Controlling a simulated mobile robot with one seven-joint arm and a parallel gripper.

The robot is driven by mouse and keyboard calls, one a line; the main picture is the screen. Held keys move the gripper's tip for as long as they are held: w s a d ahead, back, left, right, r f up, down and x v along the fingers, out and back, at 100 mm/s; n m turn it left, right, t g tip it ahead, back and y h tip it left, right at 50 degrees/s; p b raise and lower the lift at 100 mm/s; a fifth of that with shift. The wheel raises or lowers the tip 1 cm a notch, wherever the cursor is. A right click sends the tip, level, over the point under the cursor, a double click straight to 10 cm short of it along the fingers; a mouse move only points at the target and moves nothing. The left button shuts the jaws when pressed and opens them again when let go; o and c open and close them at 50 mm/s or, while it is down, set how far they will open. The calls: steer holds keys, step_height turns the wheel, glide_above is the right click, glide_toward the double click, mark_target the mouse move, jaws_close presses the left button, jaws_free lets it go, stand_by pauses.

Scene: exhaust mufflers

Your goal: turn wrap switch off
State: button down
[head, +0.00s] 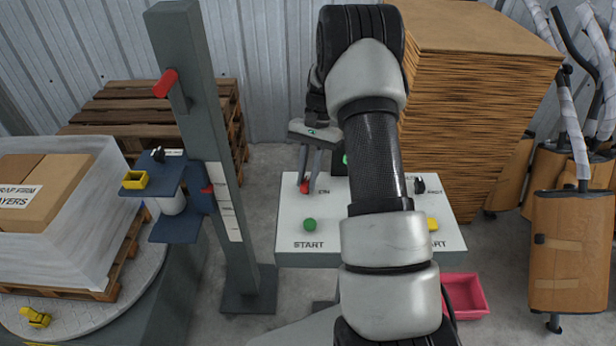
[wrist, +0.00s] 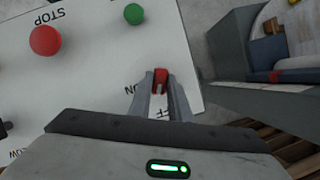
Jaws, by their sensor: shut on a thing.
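My gripper (head: 308,180) points down at the white control panel (head: 290,247) and is shut on a small red switch lever (head: 304,187). In the wrist view the red lever (wrist: 161,76) shows between the tips of my gripper (wrist: 161,84). An ON label is beside the lever, and part of an OFF label shows between the fingers. The lever's base is mostly hidden by the fingers, so its exact setting cannot be told. No WRAP label is readable by this lever.
A green START button (head: 309,225) is in front of the lever. A red STOP button (wrist: 45,40) shows in the wrist view. A black switch (head: 419,185) and yellow button (head: 432,224) are at the panel's right. A grey column (head: 205,130) stands left.

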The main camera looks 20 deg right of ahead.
steer(key=n, duration=0.2)
steer(key=n+h, duration=0.1)
steer(key=n, duration=0.1)
steer(key=shift+w+a+n+g+h, duration=0.1)
steer(key=shift+w+n+g+h, duration=0.05)
steer(key=shift+n+g+h, duration=0.2)
stand_by(0.3)
steer(key=c, duration=1.6)
jaws_free()
steer(key=shift+c, duration=0.2)
steer(key=shift+r, duration=0.1)
steer(key=v, duration=1.7)
steer(key=shift+w+p, duration=0.2)
steer(key=shift+p, duration=0.1)
steer(key=shift+r, duration=0.1)
